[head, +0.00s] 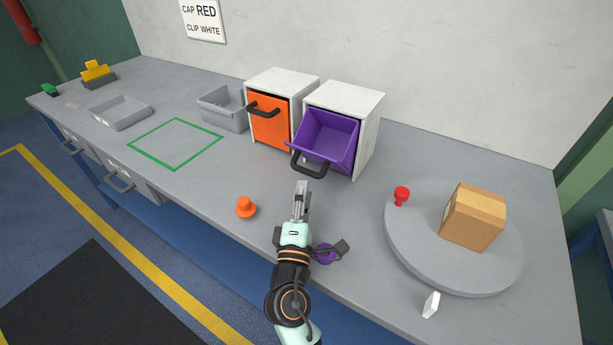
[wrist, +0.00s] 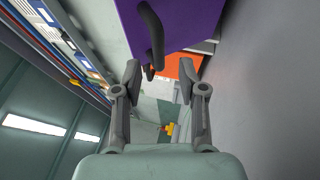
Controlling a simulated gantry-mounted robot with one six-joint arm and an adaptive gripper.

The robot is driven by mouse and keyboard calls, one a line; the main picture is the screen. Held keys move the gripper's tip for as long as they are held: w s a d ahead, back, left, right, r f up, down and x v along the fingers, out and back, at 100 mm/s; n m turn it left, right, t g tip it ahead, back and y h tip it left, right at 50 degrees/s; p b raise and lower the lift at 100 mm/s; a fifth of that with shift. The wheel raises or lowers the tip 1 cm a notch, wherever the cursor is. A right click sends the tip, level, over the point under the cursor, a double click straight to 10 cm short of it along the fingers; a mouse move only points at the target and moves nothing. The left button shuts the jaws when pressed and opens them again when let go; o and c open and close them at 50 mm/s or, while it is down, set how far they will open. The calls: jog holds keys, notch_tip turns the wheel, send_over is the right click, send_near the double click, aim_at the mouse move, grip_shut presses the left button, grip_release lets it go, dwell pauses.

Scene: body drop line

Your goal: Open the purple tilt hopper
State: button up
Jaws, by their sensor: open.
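The purple tilt hopper (head: 328,138) sits in a white cabinet (head: 345,96) near the wall. In the head view its bin is tilted outward, with its top open and its inside showing. Its black handle (head: 309,165) is at the lower front. My gripper (head: 303,186) is just below and in front of the handle. In the wrist view my gripper (wrist: 160,75) is open, with nothing between its fingers. The purple hopper (wrist: 182,22) and its black handle (wrist: 151,35) show beyond the fingertips, with no visible grip on the handle.
An orange hopper (head: 269,122) with a black handle stands to the left, looking shut. An orange knob-like piece (head: 246,207) lies left of my arm, and a purple one (head: 325,254) is right of it. A round grey turntable (head: 410,255) holds a cardboard box (head: 472,216) and a red piece (head: 402,195).

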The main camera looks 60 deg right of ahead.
jog(key=v, duration=0.6)
dwell(0.4)
jog(key=a+r+m+p, duration=0.1)
jog(key=a+r+m+y+p, duration=0.1)
jog(key=m, duration=0.1)
jog(key=shift+w+a+r+y+p, duration=0.15)
jog(key=shift+w+a+y+p, duration=0.05)
jog(key=shift+w+y+p, duration=0.1)
jog(key=w+a+r+m+t+y+p, duration=0.1)
jog(key=a+r+t+y+p, duration=0.25)
jog(key=a+y, duration=0.85)
jog(key=w+a+r+m+t+y+p, duration=0.1)
jog(key=a+r+m+t+y+p, duration=0.3)
jog(key=a, duration=1.5)
notch_tip(320, 180, up, 36)
jog(key=n+g+y+p, duration=0.1)
jog(key=n+g+p, duration=0.1)
jog(key=p, duration=3.5)
jog(key=shift+r+y+p, duration=0.15)
jog(key=shift+y+p, duration=0.15)
jog(key=shift+p, duration=0.1)
jog(key=shift+a+g, duration=0.15)
jog(key=shift+g, duration=0.1)
